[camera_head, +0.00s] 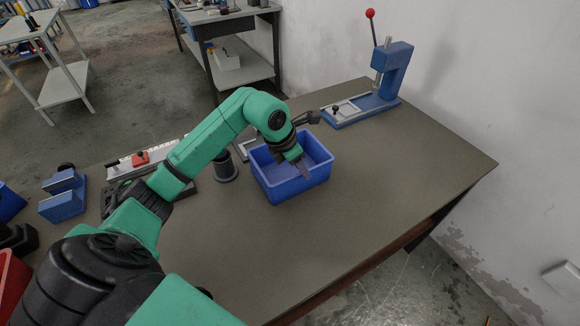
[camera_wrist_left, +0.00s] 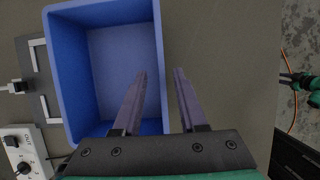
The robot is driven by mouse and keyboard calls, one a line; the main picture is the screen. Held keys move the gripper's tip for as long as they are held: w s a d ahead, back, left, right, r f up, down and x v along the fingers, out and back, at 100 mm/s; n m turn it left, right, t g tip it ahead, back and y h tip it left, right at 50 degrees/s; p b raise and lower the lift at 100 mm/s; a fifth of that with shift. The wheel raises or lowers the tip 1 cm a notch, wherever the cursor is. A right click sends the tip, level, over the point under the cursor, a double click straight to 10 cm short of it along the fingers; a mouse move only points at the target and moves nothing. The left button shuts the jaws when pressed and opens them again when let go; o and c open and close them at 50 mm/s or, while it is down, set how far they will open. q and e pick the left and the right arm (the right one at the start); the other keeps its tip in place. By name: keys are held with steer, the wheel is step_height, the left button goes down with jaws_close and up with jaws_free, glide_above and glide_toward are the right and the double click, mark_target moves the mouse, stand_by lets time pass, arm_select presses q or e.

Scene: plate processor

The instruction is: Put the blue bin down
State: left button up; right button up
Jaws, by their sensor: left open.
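The blue bin (camera_head: 278,186) stands upright on the middle of the table and looks empty. In the left wrist view the bin (camera_wrist_left: 60,75) fills the upper left. There the left gripper (camera_wrist_left: 160,75) is open, with one finger over the inside of the bin and the other outside, the bin's wall between them. I cannot tell from the pictures whether a finger touches the wall. My right gripper does not show in the head view.
A blue press (camera_head: 388,75) with a red-knobbed lever stands at the table's back right. A dark cylinder (camera_head: 225,166) stands left of the bin. A blue block (camera_head: 63,196) and a red bin (camera_head: 12,285) are at the left. The table's front and right (camera_head: 400,170) are clear.

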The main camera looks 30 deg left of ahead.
arm_select(q)
steer(key=p, duration=0.2)
glide_above(312, 186)
steer(key=s+a, duration=0.1)
steer(key=s, duration=0.1)
step_height(312, 186, down, 5)
steer(key=shift+w+a, duration=0.1)
steer(key=shift+a, duration=0.05)
steer(key=shift+w+f+b, duration=0.15)
steer(key=shift+f+b, duration=0.15)
steer(key=shift+f, duration=0.1)
jaws_close()
stand_by(0.4)
